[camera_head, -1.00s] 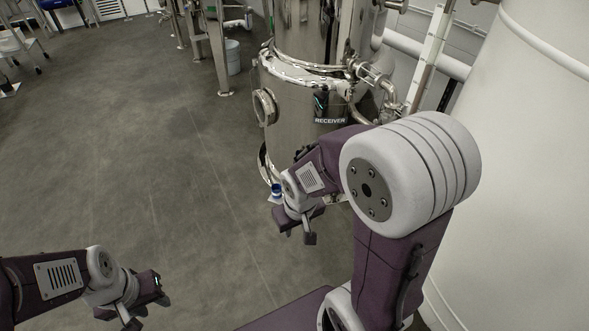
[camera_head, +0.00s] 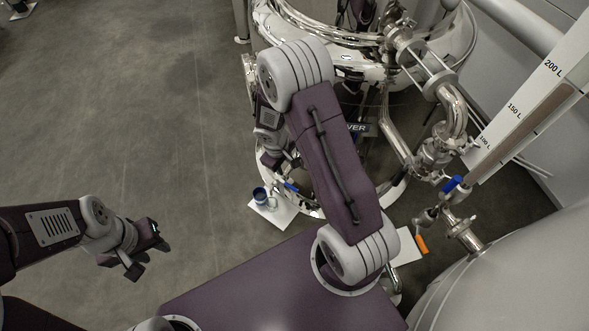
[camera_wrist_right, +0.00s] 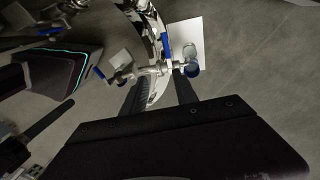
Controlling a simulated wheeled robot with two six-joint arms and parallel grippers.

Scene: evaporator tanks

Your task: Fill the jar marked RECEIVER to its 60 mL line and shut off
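The right wrist view shows this lever (camera_wrist_right: 165,45) and the jar (camera_wrist_right: 190,58) just beyond the fingertips. My right gripper (camera_wrist_right: 158,90) is open and empty, close to the valve. My left gripper (camera_head: 152,260) is open and empty over bare floor.
At right, piping carries another blue handle (camera_head: 453,184) and an orange handle (camera_head: 421,243), above a second white sheet (camera_head: 405,246). A level scale (camera_head: 530,95) and a pale tank (camera_head: 500,290) flank it.

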